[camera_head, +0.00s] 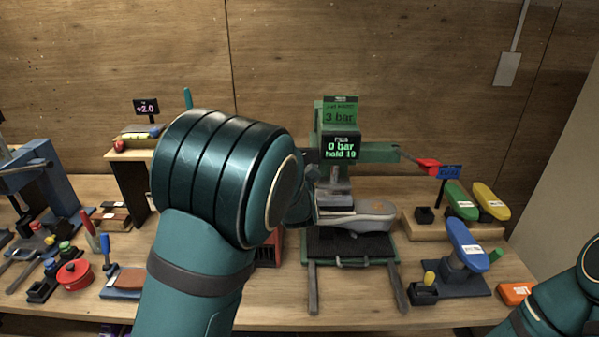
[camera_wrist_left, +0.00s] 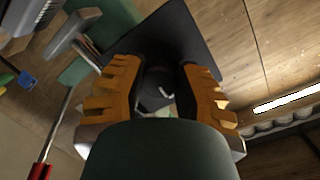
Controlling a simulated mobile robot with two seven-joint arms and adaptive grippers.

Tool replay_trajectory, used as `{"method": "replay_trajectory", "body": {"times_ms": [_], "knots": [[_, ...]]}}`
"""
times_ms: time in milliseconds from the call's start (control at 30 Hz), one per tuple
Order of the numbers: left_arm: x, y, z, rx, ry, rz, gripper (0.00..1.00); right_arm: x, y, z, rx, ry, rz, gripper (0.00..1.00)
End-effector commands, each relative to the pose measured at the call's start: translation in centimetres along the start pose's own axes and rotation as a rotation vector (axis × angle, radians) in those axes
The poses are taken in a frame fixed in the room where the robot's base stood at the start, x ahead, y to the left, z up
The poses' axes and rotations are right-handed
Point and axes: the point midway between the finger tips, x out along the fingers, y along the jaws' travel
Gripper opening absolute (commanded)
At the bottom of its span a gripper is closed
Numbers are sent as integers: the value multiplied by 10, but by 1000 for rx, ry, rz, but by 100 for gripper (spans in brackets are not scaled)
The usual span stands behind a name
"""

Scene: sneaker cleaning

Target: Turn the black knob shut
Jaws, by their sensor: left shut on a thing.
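The black knob (camera_wrist_left: 153,90) shows in the left wrist view between the two orange fingers of my left gripper (camera_wrist_left: 158,78). The fingers are closed around its sides, and a small pale mark shows on it. In the head view my left arm hides the knob and most of that gripper. The green press (camera_head: 380,153) stands at the centre of the table, with a display (camera_head: 341,149) reading "0 bar hold 10" under a green "3 bar" sign (camera_head: 341,115). My right gripper is out of view; only part of that arm shows at bottom right.
A grey shoe (camera_head: 356,214) lies under the press head. A red-ended lever (camera_head: 427,166) sticks out right of the press. Green, yellow and blue (camera_head: 465,238) shoe forms stand at right. A red pot (camera_head: 74,273) and tools crowd the left. Bare table lies in front of the press.

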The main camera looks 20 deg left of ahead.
Motion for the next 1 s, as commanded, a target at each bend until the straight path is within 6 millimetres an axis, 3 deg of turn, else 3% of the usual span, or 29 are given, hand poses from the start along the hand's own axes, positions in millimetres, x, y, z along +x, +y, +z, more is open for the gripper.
{"method": "replay_trajectory", "body": {"times_ms": [167,200,267,667,767,1000], "knots": [[0,0,1,0,-3,-1,0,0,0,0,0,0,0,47],[0,0,1,0,-3,-1,44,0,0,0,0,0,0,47],[0,0,1,1,-3,-1,64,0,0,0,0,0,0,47],[-5,0,0,0,0,0,64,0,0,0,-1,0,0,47],[-17,0,0,0,0,1,64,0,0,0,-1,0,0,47],[-66,1,-1,-1,1,3,64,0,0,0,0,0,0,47]]}}
